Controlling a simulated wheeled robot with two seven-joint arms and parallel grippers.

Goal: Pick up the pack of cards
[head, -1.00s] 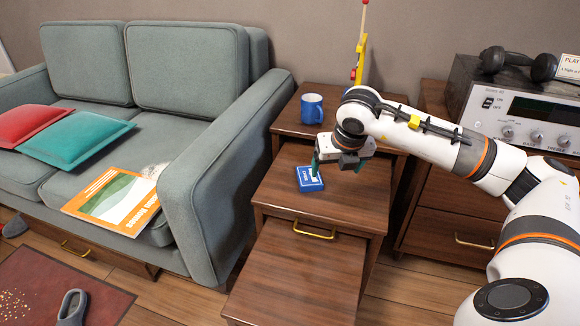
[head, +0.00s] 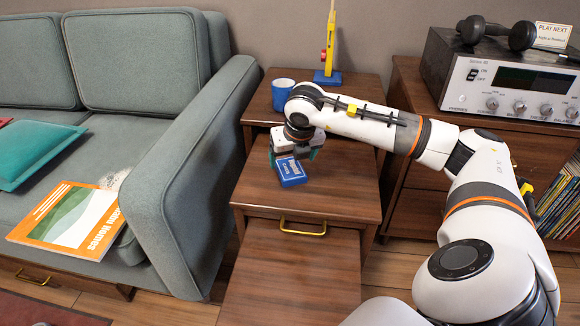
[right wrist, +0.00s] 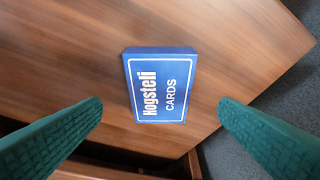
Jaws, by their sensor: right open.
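The pack of cards (head: 290,171) is a small blue box with white lettering. It lies flat on the middle step of the wooden side table (head: 330,190). In the right wrist view the pack (right wrist: 161,86) lies between and beyond the two green fingers, touching neither. My right gripper (head: 293,157) is open and empty, just above and behind the pack in the head view. The gripper's green fingertips also show in the right wrist view (right wrist: 160,105), wide apart. My left gripper is not in view.
A blue mug (head: 283,95) and a yellow toy on a blue base (head: 328,76) stand on the table's upper step. A grey sofa (head: 190,190) is close on the left. A cabinet with a stereo (head: 505,85) stands on the right.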

